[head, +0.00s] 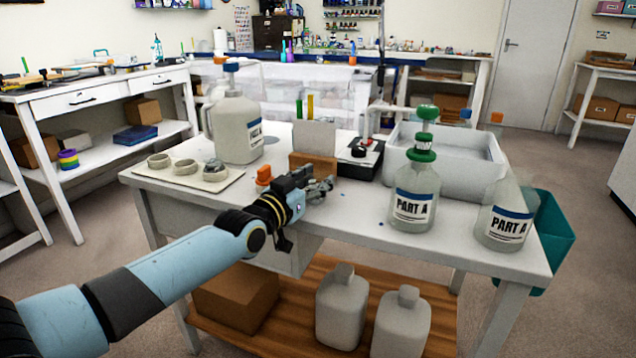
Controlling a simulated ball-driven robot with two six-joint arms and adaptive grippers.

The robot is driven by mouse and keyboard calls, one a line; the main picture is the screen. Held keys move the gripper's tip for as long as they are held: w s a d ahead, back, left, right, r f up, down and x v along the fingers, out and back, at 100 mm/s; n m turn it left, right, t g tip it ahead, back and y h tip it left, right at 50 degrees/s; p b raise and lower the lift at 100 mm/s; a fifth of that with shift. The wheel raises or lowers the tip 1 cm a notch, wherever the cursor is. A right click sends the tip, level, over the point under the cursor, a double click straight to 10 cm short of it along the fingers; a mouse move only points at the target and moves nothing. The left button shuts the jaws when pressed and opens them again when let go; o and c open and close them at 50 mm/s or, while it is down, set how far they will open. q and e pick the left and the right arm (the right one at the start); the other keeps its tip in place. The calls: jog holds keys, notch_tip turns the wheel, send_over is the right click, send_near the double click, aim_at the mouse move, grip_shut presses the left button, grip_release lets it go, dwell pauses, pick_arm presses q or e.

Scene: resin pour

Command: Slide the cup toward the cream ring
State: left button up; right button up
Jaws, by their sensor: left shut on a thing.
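My left gripper (318,188) is over the front middle of the white table. It is shut on a small greyish thing that looks like the cup; the fingers hide most of it, and its outline is hard to make out. Several low round cream moulds sit on a pale board at the table's left end: a ring-shaped one (159,161), another ring (186,167), and one with something grey in or on it (215,170). They are apart from my gripper, to its left. I cannot tell which is the cream ring. My right gripper is not in view.
An orange item (264,175) stands between the pale board (189,181) and my gripper. A large jug (233,128) stands behind it. A brown block (313,163) is just behind my gripper. Two PART A bottles (414,197) (503,224) and a white tub (446,171) are at right.

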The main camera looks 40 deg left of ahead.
pick_arm(q)
jog(key=shift+s+a, duration=0.1)
jog(key=shift+a, duration=0.25)
jog(key=o, duration=1.2)
jog(key=s, duration=1.2)
jog(key=shift+d, duration=0.3)
